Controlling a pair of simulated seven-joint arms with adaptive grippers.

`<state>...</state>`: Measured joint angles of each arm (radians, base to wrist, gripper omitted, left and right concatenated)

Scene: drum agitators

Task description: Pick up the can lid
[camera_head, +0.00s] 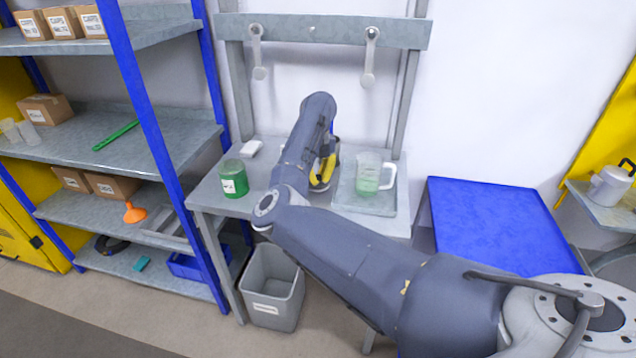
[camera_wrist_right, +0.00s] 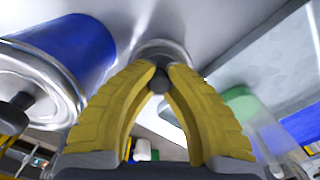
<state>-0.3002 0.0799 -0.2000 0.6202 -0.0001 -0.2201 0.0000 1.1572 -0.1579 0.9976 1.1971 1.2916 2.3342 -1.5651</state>
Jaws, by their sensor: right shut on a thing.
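My right gripper (camera_head: 324,172) has yellow fingers and is over the table, largely behind my own arm in the head view. In the right wrist view, its fingertips (camera_wrist_right: 160,80) meet around a small grey knob. A round shiny metal piece (camera_wrist_right: 162,48), seemingly the can lid, shows just beyond the knob. Whether it rests on something is unclear. A blue can (camera_wrist_right: 72,48) with a silver rim and a dark knob-like part at its end is left of the fingers. My left gripper is not in view.
A small white block (camera_head: 251,148) lies behind the green can. A grey bin (camera_head: 273,288) is below.

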